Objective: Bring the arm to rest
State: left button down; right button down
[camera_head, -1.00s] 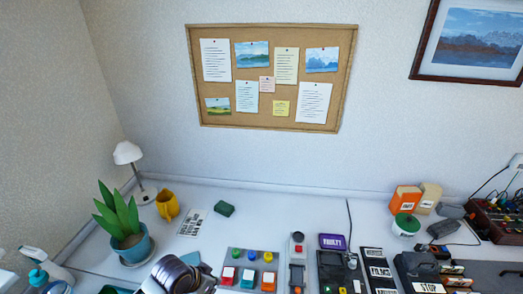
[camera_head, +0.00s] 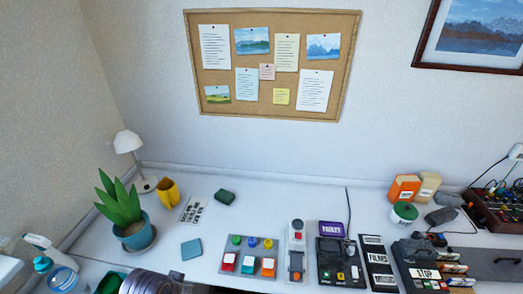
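Part of my own arm (camera_head: 150,283), a silver and dark rounded piece, shows at the bottom edge, left of the middle. Its fingertips are not visible, so I cannot see whether that gripper holds anything. No part of my other arm is in view.
The white desk holds a potted plant (camera_head: 125,220), yellow mug (camera_head: 167,191), lamp (camera_head: 134,155), blue-grey square (camera_head: 191,249), green block (camera_head: 224,196), a panel of coloured buttons (camera_head: 248,258), and dark devices (camera_head: 340,262) at right. The desk's back middle is clear.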

pick_arm(q)
jog(key=s+f+g, duration=0.1)
jog(key=s+f, duration=0.2)
jog(key=f, duration=3)
jog(key=s+a+f, duration=0.2)
jog(key=s+f, duration=0.8)
jog(key=s, duration=0.1)
jog(key=s+a+f+g, duration=0.1)
jog(key=s+a+f, duration=0.1)
jog(key=s+f, duration=0.8)
jog(key=shift+s+a+g, duration=0.3)
jog(key=shift+s+a, duration=0.05)
jog(key=shift+s, duration=0.45)
